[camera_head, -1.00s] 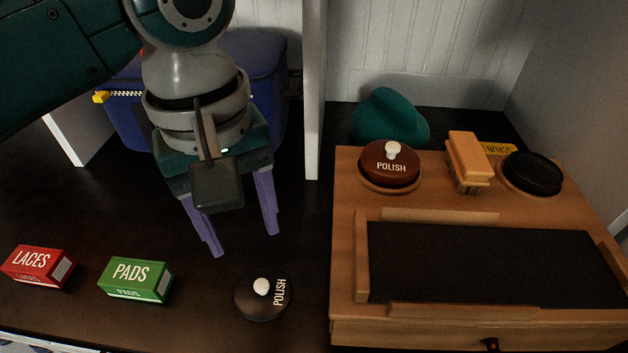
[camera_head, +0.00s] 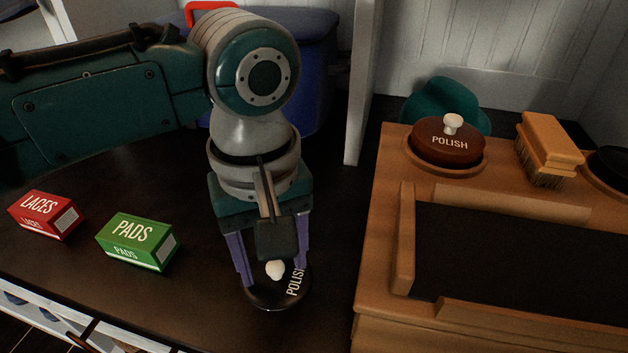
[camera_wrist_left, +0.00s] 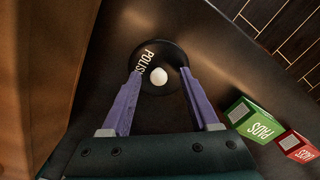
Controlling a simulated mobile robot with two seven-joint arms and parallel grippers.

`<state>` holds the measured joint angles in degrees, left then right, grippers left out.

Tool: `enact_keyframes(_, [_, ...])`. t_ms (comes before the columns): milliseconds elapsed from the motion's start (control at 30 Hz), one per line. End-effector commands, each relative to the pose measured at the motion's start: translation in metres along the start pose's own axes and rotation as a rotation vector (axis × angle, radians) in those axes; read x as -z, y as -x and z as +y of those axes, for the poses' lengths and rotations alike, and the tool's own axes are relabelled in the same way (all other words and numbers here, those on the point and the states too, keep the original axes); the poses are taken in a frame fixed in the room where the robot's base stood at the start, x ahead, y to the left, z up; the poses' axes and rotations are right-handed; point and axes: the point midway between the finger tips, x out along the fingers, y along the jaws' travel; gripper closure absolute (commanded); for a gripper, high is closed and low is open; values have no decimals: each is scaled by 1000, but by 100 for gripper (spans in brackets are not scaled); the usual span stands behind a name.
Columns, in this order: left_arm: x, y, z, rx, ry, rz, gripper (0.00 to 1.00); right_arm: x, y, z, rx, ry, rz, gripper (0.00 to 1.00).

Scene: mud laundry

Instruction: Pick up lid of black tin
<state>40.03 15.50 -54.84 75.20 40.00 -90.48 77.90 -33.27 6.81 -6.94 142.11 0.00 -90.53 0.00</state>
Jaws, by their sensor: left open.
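The black polish lid (camera_head: 278,296) with a white knob (camera_head: 275,270) lies on the dark bench top in front of me. In the left wrist view the round lid (camera_wrist_left: 170,55) shows with its pale knob (camera_wrist_left: 158,76) between the fingers. My left gripper (camera_head: 272,281) is open, its purple fingers reaching down on either side of the knob. It also shows in the left wrist view (camera_wrist_left: 162,88). Whether the fingers touch the lid I cannot tell. The tin's body under the lid cannot be made out. My right gripper is not in view.
A green PADS box (camera_head: 138,240) and a red LACES box (camera_head: 44,213) lie to the left. A wooden shoe-care box (camera_head: 384,215) stands at right, bearing a brown polish tin (camera_head: 446,144) and a brush (camera_head: 549,148). A white divider (camera_head: 359,80) rises behind.

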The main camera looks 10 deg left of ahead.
Motion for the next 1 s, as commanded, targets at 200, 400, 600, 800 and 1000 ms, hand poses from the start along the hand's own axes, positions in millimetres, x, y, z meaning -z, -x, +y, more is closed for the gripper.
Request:
enact_keyframes(200, [0,-2,0,-1,0,0,39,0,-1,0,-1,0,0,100])
enact_keyframes(400, [0,-2,0,-1,0,0,60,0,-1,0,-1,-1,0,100])
enact_keyframes(600, [0,-2,0,-1,0,0,83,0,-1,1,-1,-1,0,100])
enact_keyframes(800, [0,-2,0,-1,0,0,100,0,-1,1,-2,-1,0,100])
enact_keyframes(1000, [0,-2,0,0,0,0,100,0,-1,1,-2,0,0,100])
